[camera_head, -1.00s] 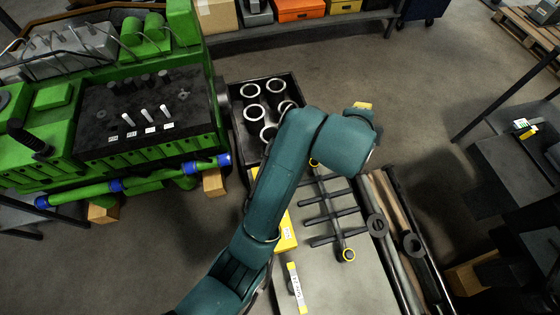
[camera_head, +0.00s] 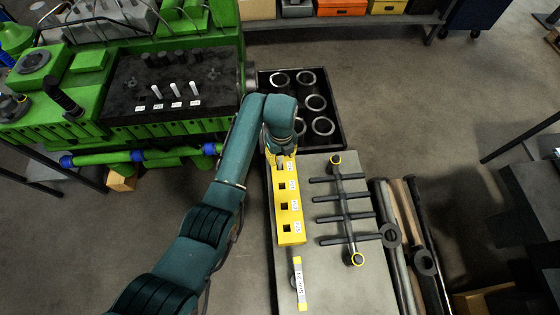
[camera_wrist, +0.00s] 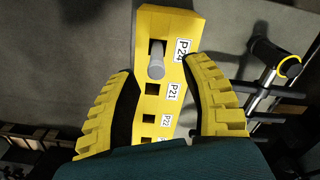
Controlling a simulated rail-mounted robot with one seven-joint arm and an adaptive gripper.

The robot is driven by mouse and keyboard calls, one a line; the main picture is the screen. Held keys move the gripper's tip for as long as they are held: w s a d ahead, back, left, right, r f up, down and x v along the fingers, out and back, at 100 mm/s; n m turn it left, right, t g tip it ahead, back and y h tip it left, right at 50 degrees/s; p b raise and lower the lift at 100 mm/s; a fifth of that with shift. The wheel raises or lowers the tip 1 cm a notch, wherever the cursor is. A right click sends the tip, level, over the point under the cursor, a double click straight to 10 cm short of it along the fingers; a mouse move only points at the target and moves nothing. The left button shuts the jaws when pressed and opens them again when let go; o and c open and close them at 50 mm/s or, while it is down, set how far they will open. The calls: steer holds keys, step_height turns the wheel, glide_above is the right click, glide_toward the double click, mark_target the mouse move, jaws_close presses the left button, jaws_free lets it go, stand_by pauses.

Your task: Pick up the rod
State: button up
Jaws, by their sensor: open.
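The rod (camera_wrist: 156,62) is a pale grey cylinder standing in the hole labelled P24 of a yellow block (camera_wrist: 170,22). In the head view the yellow block (camera_head: 291,236) lies along the left edge of the grey table, with several labelled square holes; the other visible holes look empty. My gripper (camera_wrist: 160,70) is open, with one yellow ridged finger on each side of the block and the rod between them, apart from both fingers. In the head view my gripper (camera_head: 281,155) is over the block's far end, and my wrist partly hides that end.
Long dark bars (camera_head: 409,240) line the table's right side. A black tray with pale rings (camera_head: 340,138) is behind. The green engine (camera_head: 100,70) stands left.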

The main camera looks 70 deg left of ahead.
mark_target(280, 163)
steer(key=f+b, duration=0.1)
steer(key=f, duration=0.1)
steer(key=f+b, duration=0.1)
steer(key=f, duration=0.2)
steer(key=shift+s+f, duration=0.2)
steer(key=shift+f, duration=0.05)
steer(key=shift+r, duration=0.1)
jaws_close()
